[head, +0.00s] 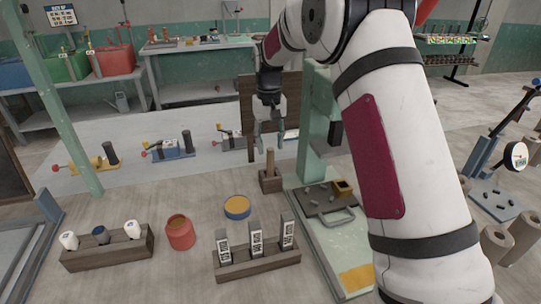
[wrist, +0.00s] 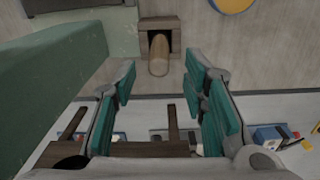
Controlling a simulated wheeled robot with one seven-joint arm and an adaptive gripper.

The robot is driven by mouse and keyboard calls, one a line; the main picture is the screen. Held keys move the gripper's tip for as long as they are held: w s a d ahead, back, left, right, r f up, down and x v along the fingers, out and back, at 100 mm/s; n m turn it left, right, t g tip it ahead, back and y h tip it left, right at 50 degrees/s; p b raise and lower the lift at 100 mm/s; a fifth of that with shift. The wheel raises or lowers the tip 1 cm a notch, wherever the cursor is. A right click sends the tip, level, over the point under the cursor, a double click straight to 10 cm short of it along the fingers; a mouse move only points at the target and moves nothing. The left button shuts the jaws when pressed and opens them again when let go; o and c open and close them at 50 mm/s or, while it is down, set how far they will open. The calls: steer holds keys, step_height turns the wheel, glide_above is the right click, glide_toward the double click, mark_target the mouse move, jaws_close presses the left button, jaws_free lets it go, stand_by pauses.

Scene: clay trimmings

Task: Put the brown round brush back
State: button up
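A brown round piece, seemingly the brush (head: 271,161), stands upright in a small dark wooden block holder (head: 270,183) on the floor-coloured surface. In the wrist view the round end of the brush (wrist: 158,55) points towards me, with the square holder (wrist: 147,23) around its base. No bristles show. My gripper (head: 268,142) hangs just above the brush in the head view. In the wrist view its teal-padded fingers (wrist: 159,80) are spread apart, with nothing between them. The brush lies beyond the fingertips, roughly centred between them.
A green press (head: 317,125) stands close to the right of the holder. A yellow-topped blue tin (head: 237,208), a red pot (head: 180,232) and a wooden rack (head: 258,265) with labelled pieces are in front. Small clamp-like devices (head: 172,149) stand behind. Bare surface lies left of the holder.

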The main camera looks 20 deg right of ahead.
step_height(320, 180, up, 4)
steer(key=shift+f, duration=0.25)
steer(key=shift+s+r, duration=0.15)
steer(key=shift+r, duration=0.15)
steer(key=s+r+t, duration=0.1)
steer(key=s+r, duration=0.5)
steer(key=s, duration=0.3)
steer(key=s+r+t, duration=0.1)
steer(key=s+r, duration=0.6)
steer(key=s, duration=0.2)
steer(key=s+f+t, duration=0.1)
steer(key=s+f, duration=0.1)
steer(key=s, duration=0.9)
steer(key=s+f+t, duration=0.1)
steer(key=s+f, duration=0.1)
steer(key=s, duration=0.9)
steer(key=shift+s+d+n, duration=0.2)
steer(key=shift+s+n, duration=0.1)
steer(key=shift+s, duration=0.05)
